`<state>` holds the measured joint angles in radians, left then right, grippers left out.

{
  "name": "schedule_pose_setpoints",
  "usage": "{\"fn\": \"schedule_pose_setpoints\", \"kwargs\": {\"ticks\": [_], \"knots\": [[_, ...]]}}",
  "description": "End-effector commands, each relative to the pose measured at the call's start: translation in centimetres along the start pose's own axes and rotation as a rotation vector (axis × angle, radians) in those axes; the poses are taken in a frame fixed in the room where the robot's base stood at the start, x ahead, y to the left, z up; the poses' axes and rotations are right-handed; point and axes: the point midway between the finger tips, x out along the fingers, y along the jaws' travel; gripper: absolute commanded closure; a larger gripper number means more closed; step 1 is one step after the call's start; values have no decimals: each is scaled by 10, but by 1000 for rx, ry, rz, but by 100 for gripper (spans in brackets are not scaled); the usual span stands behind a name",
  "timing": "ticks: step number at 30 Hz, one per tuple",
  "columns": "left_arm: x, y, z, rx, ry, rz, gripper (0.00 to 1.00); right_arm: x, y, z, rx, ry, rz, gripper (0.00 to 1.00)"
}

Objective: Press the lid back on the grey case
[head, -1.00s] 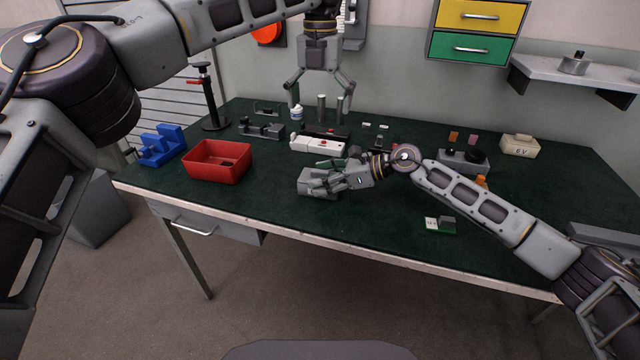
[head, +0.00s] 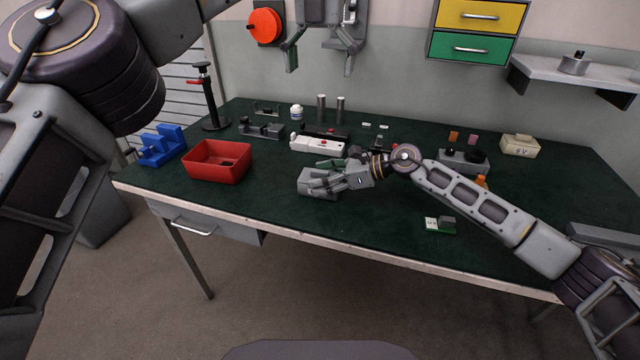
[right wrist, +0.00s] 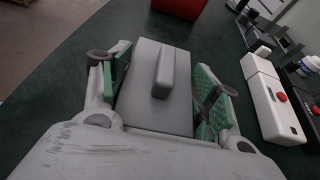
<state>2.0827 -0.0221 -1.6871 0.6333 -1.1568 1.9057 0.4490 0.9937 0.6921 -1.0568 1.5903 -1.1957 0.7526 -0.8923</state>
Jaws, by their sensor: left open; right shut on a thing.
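The grey case (head: 313,192) sits on the green bench top near its front edge, partly hidden by my right gripper. In the right wrist view it is a plain grey box (right wrist: 135,105) with a raised bar (right wrist: 163,73) along its top. I cannot tell whether the top is a separate lid or how it is seated. My right gripper (right wrist: 160,95) has its green-padded fingers on two opposite sides of the case and is shut on it. My left gripper (head: 320,62) is open and empty, high above the back of the bench.
A red bin (head: 218,163) stands left of the case, with a blue block (head: 161,147) beyond it. A white device with a red button (head: 317,145) lies just behind the case. Two metal posts (head: 331,108) stand farther back. The front right of the bench is mostly clear.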

Motion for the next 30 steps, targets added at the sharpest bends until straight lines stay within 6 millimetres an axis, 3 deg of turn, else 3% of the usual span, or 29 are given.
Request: {"fn": "schedule_pose_setpoints", "kwargs": {"ticks": [7,8,13,30], "knots": [[0,0,0,1,0,0,4,0,0,0,0,0,0,81],[0,0,0,1,0,0,4,0,0,0,0,0,0,34],[0,0,0,1,0,0,4,0,0,0,0,0,0,13],[0,0,0,1,0,0,4,-7,0,0,0,0,0,13]]}}
